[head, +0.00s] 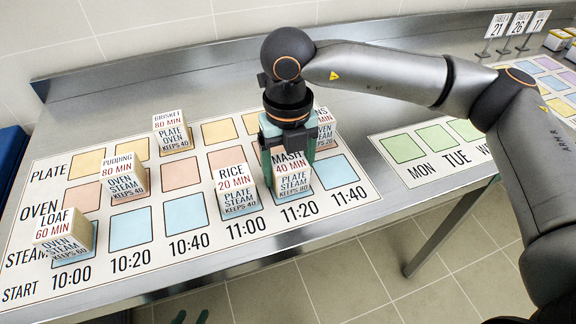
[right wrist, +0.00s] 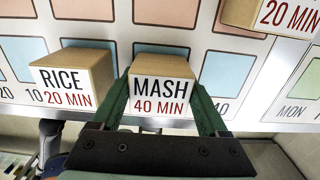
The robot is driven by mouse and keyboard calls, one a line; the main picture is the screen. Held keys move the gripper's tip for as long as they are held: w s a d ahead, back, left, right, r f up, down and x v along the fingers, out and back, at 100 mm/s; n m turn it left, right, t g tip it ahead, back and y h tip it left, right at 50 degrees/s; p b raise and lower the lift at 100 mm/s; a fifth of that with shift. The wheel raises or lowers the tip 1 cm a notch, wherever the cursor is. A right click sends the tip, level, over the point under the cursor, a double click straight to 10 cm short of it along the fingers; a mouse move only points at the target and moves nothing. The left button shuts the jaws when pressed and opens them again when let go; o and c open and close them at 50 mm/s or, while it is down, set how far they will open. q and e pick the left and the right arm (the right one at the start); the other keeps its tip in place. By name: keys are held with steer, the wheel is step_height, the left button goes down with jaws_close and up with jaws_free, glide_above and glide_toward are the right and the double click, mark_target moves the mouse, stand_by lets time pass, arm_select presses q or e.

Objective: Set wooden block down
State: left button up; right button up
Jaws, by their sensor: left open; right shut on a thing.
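The wooden MASH 40 MIN block (head: 291,180) is over the blue STEAM square in the 11:20 column of the white schedule board (head: 200,255). My right gripper (head: 287,140) comes from above and is shut on it. In the right wrist view the MASH block (right wrist: 160,92) sits between the two green fingers (right wrist: 163,105). I cannot tell whether its base touches the board. Green fingertips of my left gripper (head: 191,318) show at the bottom edge of the head view, apart and away from the board.
The RICE block (head: 235,195) stands just left of MASH. A partly hidden 20 MIN block (head: 325,130) is behind my right gripper. BRISKET (head: 173,133), PUDDING (head: 123,180) and LOAF (head: 65,235) blocks stand further left. A MON-TUE board (head: 415,172) is at right.

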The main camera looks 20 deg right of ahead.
mark_target(288, 161)
steer(key=shift+f+b, duration=0.25)
steer(key=shift+b, duration=0.05)
steer(key=o, duration=1.4)
steer(key=shift+r, duration=0.1)
steer(key=shift+r, duration=0.15)
step_height(288, 161, up, 12)
steer(key=shift+r+p, duration=0.1)
steer(key=shift+p, duration=0.6)
